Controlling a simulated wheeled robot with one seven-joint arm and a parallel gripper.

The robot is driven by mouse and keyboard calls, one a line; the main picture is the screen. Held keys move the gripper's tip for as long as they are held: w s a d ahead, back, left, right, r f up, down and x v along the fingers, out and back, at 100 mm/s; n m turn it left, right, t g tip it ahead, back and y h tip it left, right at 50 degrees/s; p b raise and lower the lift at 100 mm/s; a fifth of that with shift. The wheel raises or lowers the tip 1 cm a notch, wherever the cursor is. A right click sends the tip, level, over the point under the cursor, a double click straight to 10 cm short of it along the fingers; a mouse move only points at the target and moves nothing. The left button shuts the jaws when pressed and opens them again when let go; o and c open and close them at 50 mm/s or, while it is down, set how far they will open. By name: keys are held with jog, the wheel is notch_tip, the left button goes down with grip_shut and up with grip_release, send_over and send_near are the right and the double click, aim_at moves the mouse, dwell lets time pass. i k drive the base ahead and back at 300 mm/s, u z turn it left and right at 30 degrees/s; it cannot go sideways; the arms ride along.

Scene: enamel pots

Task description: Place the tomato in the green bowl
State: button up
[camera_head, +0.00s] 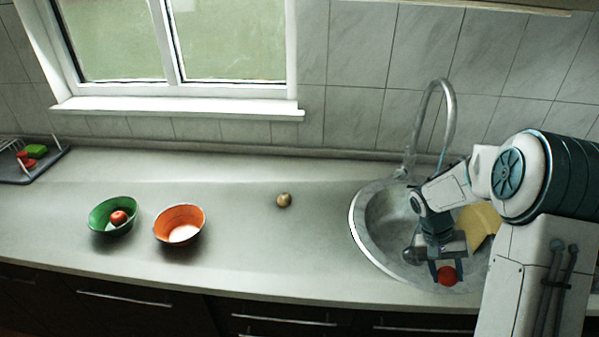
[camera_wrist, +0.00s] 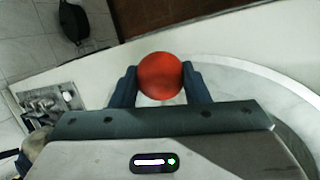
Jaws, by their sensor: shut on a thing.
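My gripper (camera_head: 447,272) is shut on a round red tomato (camera_head: 447,277) above the front part of the sink. In the wrist view the tomato (camera_wrist: 160,76) sits between the two fingertips (camera_wrist: 158,74), touched on both sides. The green bowl (camera_head: 99,214) stands on the counter at the far left, well away from my gripper. A small round red item (camera_head: 119,217) lies inside the green bowl; I cannot tell what kind it is.
An orange bowl (camera_head: 179,215) stands just right of the green bowl. A small brownish round item (camera_head: 284,200) lies mid-counter. The sink (camera_head: 362,229) has a tall faucet (camera_head: 449,110) behind it and a yellow item (camera_head: 480,219) inside. A dark rack (camera_head: 45,163) stands far left.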

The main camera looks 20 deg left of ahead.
aim_at(122, 234)
jog(key=z, duration=2.1)
jog(key=k, duration=2.75)
jog(key=u, duration=2.4)
